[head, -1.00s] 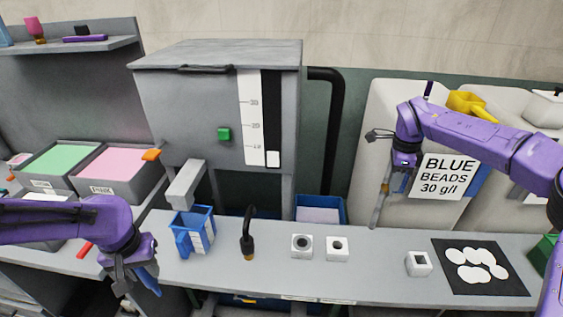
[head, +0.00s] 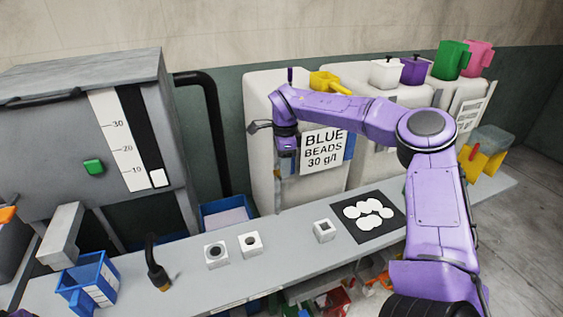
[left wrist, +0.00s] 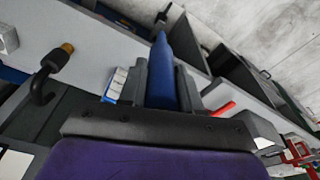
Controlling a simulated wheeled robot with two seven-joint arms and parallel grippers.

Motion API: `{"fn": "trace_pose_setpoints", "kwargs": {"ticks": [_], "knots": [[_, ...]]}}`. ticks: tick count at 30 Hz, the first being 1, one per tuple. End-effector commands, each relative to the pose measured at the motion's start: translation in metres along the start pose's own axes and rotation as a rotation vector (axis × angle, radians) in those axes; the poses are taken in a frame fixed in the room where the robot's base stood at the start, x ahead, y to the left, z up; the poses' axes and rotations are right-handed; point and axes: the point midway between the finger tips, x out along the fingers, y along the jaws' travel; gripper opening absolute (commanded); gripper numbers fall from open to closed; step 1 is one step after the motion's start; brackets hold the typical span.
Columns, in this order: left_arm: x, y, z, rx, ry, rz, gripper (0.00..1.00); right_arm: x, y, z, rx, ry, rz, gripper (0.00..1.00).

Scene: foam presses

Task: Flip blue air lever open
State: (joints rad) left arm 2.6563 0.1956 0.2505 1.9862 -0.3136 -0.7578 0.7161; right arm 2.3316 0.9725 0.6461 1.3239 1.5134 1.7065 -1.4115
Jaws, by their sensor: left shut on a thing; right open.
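My right gripper (head: 268,145) is open in front of the white machine, left of its blue-beads sign (head: 323,150). A blue part (head: 350,147) shows just right of the sign, partly hidden by my right arm; I cannot tell whether it is the air lever. In the left wrist view, my left gripper (left wrist: 165,85) is shut on a slim blue object (left wrist: 162,65) that sticks out past the fingers. My left gripper is outside the head view.
The grey bench holds a blue jug (head: 90,283), a black nozzle (head: 155,265), small white blocks (head: 250,244) and a black mat (head: 345,218) with white discs. The grey press (head: 60,150) stands at left. Coloured jugs (head: 452,60) stand on top at back right.

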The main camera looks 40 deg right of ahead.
Motion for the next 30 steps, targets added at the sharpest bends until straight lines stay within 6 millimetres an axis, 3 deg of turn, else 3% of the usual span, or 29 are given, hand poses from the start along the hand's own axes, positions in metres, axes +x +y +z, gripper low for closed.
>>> {"fn": "trace_pose_setpoints", "kwargs": {"ticks": [5, 12, 16, 21, 30], "knots": [[0.007, 0.000, 0.001, 0.000, 0.000, 0.000, 0.00, -0.021, -0.001, 0.001, -0.001, 0.000, -0.006, 0.43], [0.017, 0.000, 0.002, 0.000, 0.000, 0.000, 0.00, -0.083, -0.002, 0.000, 0.001, 0.000, -0.005, 0.43], [0.017, 0.000, 0.002, 0.000, 0.001, 0.000, 0.00, -0.107, -0.001, 0.000, 0.001, 0.000, -0.002, 0.43], [0.017, 0.000, 0.002, 0.000, 0.000, 0.000, 0.00, -0.119, -0.001, 0.000, 0.001, 0.000, 0.001, 0.43], [0.017, 0.000, 0.002, 0.000, 0.000, 0.000, 0.00, -0.119, -0.001, 0.000, 0.000, -0.001, 0.001, 0.43]]}}
